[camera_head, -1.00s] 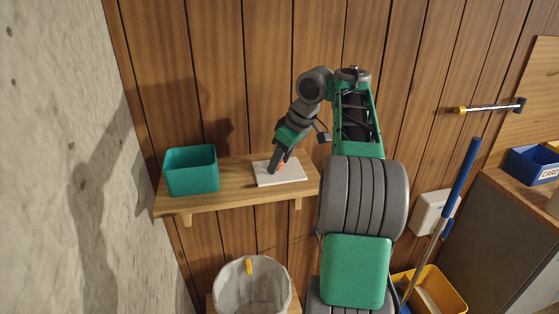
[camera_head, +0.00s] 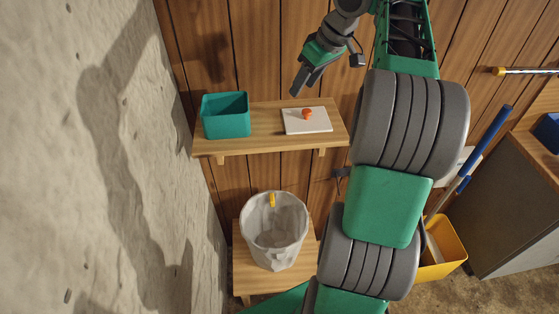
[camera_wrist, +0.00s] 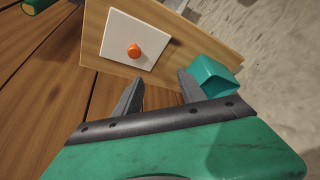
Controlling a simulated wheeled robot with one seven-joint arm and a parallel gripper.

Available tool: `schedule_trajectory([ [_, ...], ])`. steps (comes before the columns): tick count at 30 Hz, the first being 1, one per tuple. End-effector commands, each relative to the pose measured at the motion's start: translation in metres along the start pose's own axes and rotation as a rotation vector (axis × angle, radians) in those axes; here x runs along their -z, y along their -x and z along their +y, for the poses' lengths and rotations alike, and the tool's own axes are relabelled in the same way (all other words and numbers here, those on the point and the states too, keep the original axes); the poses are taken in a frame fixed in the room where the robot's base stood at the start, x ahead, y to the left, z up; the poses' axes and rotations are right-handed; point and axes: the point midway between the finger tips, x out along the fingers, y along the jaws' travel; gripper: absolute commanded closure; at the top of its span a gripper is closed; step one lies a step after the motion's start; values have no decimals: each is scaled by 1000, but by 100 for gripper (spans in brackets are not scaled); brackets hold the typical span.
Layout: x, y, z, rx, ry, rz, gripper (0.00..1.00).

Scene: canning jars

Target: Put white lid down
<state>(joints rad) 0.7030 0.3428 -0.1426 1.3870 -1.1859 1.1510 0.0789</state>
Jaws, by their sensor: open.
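The white lid (camera_head: 295,123) is a flat rectangular plate with an orange knob (camera_head: 307,114). It lies flat on the wooden wall shelf (camera_head: 262,139), right of the teal bin. It also shows in the wrist view (camera_wrist: 118,42), with the orange knob (camera_wrist: 134,51) near its middle. My gripper (camera_head: 297,92) is above the shelf, left of and higher than the knob in the head view. In the wrist view its two fingers (camera_wrist: 160,88) are spread apart with nothing between them, clear of the lid.
The teal bin (camera_head: 225,117) stands on the left part of the shelf and also shows in the wrist view (camera_wrist: 210,76). Below are a lined waste basket (camera_head: 275,232) on a low wooden stand (camera_head: 262,283) and a yellow bucket (camera_head: 450,257) with a blue-handled mop (camera_head: 484,142). A concrete wall borders the left.

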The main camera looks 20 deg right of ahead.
Motion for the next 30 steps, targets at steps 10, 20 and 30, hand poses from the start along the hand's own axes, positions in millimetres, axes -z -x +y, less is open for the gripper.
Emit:
schedule_trajectory([
  [10,-69,-82,-216,-78,-282,-52,52],
  [20,-150,-112,-236,-187,-346,-97,52],
  [30,-150,-111,-235,-186,-347,-98,59],
])
